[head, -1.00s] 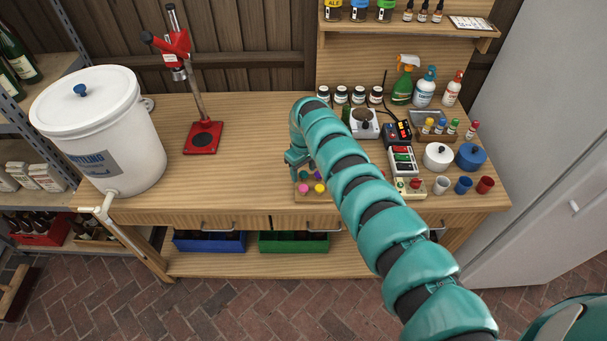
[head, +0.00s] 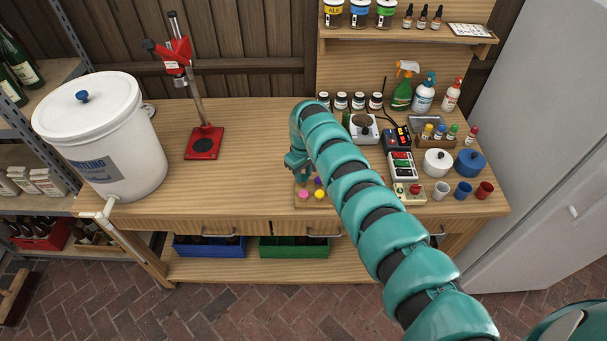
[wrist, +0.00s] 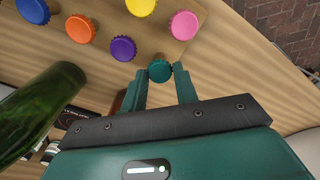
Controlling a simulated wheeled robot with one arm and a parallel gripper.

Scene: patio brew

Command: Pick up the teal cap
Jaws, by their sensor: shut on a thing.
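The teal cap (wrist: 159,71) is a small round crimped cap. In the wrist view it sits between the two fingertips of my gripper (wrist: 160,76), which are shut on it. I cannot tell whether it touches the wooden board beneath. In the head view my gripper (head: 297,164) is small, low over the workbench at the back left of the caps, and the teal cap is not discernible there.
Orange (wrist: 80,29), purple (wrist: 123,48), pink (wrist: 185,25), yellow (wrist: 141,5) and blue caps lie close by on the wooden board. A green bottle (wrist: 40,110) is near my gripper's left side.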

